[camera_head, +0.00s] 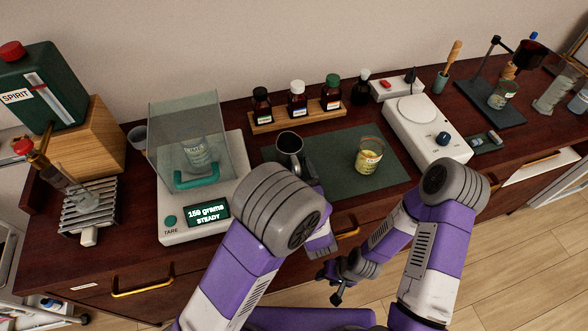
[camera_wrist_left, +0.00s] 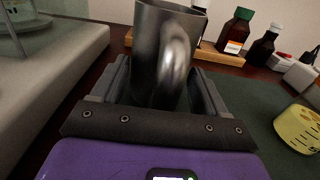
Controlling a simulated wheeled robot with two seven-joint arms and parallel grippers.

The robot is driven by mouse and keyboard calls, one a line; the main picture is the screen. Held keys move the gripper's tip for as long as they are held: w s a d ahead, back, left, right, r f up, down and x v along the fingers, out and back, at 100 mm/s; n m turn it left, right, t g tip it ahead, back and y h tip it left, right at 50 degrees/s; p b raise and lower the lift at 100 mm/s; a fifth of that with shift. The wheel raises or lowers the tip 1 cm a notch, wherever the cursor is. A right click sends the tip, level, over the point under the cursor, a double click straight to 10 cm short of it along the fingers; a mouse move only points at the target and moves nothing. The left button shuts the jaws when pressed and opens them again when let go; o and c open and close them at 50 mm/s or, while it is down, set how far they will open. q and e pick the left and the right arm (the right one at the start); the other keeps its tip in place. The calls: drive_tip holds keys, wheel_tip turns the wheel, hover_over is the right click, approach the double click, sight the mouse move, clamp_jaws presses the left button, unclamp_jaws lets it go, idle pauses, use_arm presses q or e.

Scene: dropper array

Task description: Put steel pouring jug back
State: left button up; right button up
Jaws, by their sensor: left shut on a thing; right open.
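The steel pouring jug (camera_head: 289,143) is upright at the upper left of the dark green mat (camera_head: 330,180). In the left wrist view, the jug (camera_wrist_left: 160,45) stands between my left gripper's fingers, with its handle facing the camera. My left gripper (camera_wrist_left: 155,90) is shut on the jug. In the head view my left arm covers most of that gripper. I cannot tell whether the jug's base touches the mat. My right gripper (camera_head: 338,280) is open and empty, low in front of the desk edge.
A wooden rack (camera_head: 300,114) of bottles stands behind. A hotplate (camera_head: 428,130) is at right.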

use_arm(q)
drive_tip(key=shift+f, duration=0.15)
drive_tip(key=o, duration=1.5)
drive_tip(key=shift+r, duration=0.2)
drive_tip(key=v, duration=1.2)
drive_tip(key=shift+p, duration=0.4)
